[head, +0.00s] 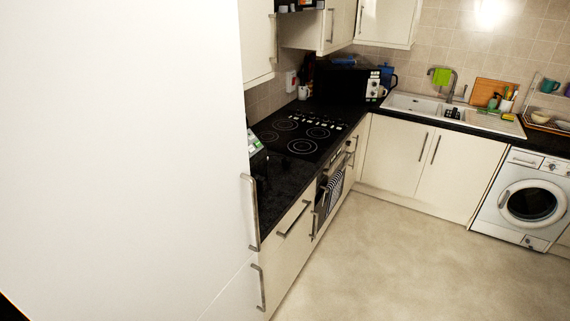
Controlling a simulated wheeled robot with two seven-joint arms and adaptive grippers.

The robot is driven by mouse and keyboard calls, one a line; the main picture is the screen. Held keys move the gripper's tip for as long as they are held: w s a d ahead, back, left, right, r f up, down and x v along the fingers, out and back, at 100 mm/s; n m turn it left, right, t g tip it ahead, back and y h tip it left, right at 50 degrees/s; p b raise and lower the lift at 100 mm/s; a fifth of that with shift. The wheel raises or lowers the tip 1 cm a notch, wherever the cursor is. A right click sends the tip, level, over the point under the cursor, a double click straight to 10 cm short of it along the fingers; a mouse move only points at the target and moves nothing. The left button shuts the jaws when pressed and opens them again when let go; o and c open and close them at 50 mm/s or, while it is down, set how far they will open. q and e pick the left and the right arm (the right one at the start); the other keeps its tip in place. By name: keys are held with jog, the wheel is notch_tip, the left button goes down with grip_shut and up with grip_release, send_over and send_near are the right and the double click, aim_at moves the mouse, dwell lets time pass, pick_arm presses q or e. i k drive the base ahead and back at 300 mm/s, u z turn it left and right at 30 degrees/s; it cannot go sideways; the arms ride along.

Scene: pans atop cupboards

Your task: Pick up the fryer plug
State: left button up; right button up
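I cannot make out the fryer plug in the head view. A dark appliance with a pale green and grey panel (255,143) stands on the near end of the black worktop (285,190). It may be the fryer, but the tall white cupboard hides most of it. A small white fitting (291,81) is on the tiled wall behind the hob, too small to identify. Neither of my grippers is in view.
The tall white cupboard (120,150) fills the left side, close to me. The black hob (302,134) lies beyond the appliance, with a microwave (342,84) in the corner. A sink (440,108) and washing machine (525,200) are at right. The floor (400,260) is clear.

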aim_at(285, 162)
jog(key=u, duration=0.35)
jog(key=k, duration=0.35)
jog(key=z, duration=0.6)
jog(key=i, duration=0.75)
jog(key=z, duration=0.35)
jog(key=i, duration=0.8)
jog(key=u, duration=0.2)
